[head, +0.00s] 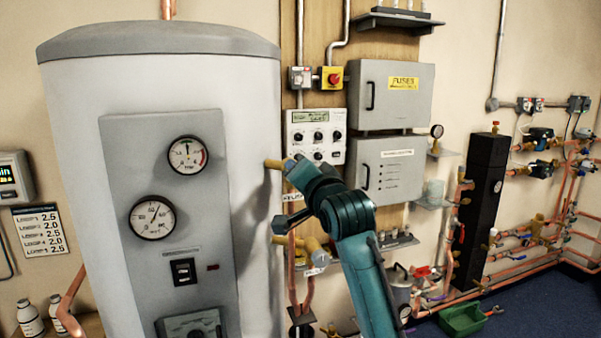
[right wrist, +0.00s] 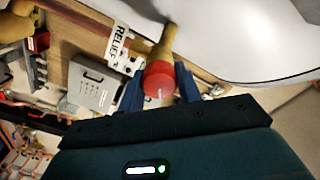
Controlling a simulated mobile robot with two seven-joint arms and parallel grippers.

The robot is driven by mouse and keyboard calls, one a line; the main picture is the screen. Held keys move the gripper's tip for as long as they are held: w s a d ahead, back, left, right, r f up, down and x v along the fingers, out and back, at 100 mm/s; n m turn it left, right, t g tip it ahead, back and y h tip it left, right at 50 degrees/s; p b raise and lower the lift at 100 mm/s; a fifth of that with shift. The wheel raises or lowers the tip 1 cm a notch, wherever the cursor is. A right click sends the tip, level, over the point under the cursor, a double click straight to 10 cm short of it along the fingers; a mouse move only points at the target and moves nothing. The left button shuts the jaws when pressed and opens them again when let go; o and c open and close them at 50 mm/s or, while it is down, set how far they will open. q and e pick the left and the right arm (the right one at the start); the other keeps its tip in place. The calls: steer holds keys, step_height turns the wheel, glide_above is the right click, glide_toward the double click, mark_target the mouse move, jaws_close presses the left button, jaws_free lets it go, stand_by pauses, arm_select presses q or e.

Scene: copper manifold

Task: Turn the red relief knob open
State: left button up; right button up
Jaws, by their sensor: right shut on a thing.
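The red relief knob (right wrist: 160,80) sits at the end of a brass valve body (right wrist: 165,45) in the right wrist view. A small pale mark shows on its face. My right gripper (right wrist: 160,84) has one blue finger on each side of the knob and is shut on it. A white RELIEF label (right wrist: 118,46) hangs beside the valve. In the head view, my right gripper (head: 287,176) is at the brass stub (head: 274,163) on the tank's right side, and the knob is hidden behind it. My left gripper is not in view.
The large white tank (head: 75,130) with two gauges stands just left of my right gripper. A grey control panel (head: 317,136) and fuse boxes (head: 395,95) are on the board behind. Another brass fitting (head: 312,244) and copper pipes lie below.

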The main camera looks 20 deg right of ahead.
stand_by(0.3)
steer(key=o, duration=1)
steer(key=s+b, duration=0.2)
steer(key=s, duration=1.1)
steer(key=shift+d, duration=0.25)
steer(key=shift+s, duration=0.1)
